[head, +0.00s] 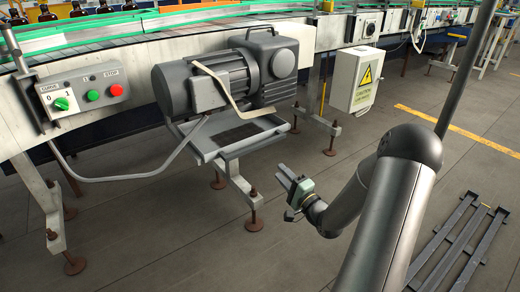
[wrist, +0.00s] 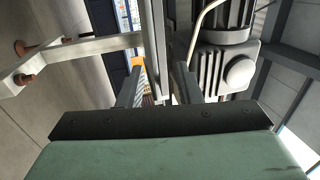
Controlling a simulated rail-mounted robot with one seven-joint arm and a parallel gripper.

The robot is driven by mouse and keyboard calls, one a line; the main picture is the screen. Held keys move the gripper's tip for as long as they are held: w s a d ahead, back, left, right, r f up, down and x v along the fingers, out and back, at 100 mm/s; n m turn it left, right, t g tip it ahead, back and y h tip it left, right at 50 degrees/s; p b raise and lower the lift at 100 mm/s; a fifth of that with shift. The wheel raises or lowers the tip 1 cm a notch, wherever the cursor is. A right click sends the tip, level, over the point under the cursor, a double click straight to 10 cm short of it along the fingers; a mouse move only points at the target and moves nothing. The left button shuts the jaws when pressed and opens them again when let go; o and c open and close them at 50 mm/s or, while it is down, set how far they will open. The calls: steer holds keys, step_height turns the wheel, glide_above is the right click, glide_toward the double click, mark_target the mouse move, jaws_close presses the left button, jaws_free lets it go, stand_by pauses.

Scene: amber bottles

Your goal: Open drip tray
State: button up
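The drip tray (head: 268,132) is a shallow grey metal tray with a dark bottom, under the grey motor. It looks pushed in beneath the motor, its front rim facing me. My gripper (head: 290,178) is in front and to the right of the tray, apart from it in the head view. In the wrist view, my gripper (wrist: 158,88) has its two fingers spread with a gap between them and nothing held. A long grey edge, probably the tray's rim (wrist: 155,40), shows beyond the gap; its distance is unclear.
The grey motor (head: 215,80) with a bent beige bar overhangs the tray. A control box (head: 82,94) is at left, a white warning box (head: 354,80) at right. A support leg (head: 242,182) stands below the tray. A dark metal frame (head: 460,240) lies on the floor.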

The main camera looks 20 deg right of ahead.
mark_target(257, 147)
steer(key=b+x, duration=0.3)
steer(key=x, duration=1.2)
steer(key=shift+s, duration=0.1)
steer(key=shift+r, duration=0.1)
jaws_close()
